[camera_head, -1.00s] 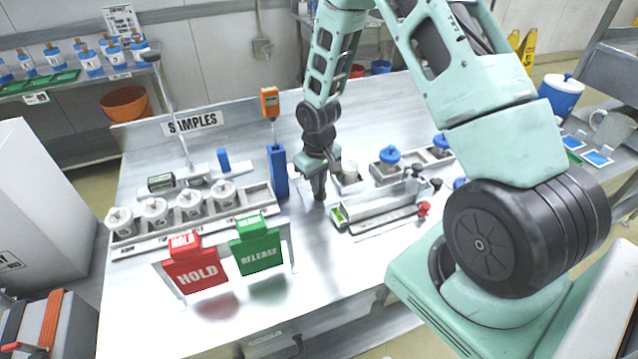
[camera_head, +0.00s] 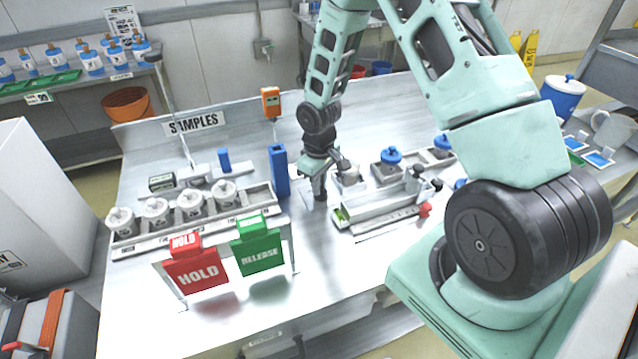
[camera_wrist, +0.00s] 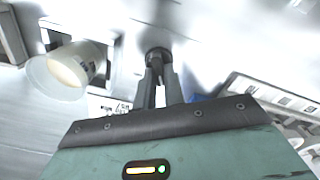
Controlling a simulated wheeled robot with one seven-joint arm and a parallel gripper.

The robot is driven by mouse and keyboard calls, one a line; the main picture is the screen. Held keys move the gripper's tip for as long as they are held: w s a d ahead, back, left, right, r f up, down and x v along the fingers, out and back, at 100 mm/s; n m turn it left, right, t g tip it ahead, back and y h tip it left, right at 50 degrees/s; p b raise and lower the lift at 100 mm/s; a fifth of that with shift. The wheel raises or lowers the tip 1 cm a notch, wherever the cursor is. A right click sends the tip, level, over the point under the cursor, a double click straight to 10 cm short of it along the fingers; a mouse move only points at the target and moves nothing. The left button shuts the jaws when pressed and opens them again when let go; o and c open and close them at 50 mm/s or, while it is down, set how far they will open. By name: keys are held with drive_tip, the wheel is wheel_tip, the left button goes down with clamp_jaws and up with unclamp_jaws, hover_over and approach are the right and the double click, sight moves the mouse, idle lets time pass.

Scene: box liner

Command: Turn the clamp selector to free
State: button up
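A long metal clamp fixture (camera_head: 372,212) stands right of centre on the steel bench in the head view. It has a green piece (camera_head: 341,216) at its left end, a red knob (camera_head: 424,210) at its right end and black knobs (camera_head: 436,184) behind that. I cannot tell which part is the selector. My gripper (camera_head: 319,195) points down, left of the fixture, with its fingertips low over the bench. In the wrist view my gripper (camera_wrist: 160,82) shows a narrow gap between its fingers. A dark round shape (camera_wrist: 157,57) shows at their tips; whether they touch it is unclear.
A pale cup (camera_wrist: 62,72) is close left in the wrist view. A blue upright holder (camera_head: 278,170) and a rack of lidded jars (camera_head: 190,205) stand left of my gripper. Red HOLD (camera_head: 197,272) and green RELEASE (camera_head: 258,250) signs stand in front. Blue-lidded pots (camera_head: 388,156) stand behind the fixture.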

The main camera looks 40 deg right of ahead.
drive_tip(key=o, duration=0.4)
drive_tip(key=shift+r, duration=0.1)
wheel_tip(320, 180, up, 17)
drive_tip(key=shift+r+b, duration=0.15)
drive_tip(key=shift+b, duration=1.05)
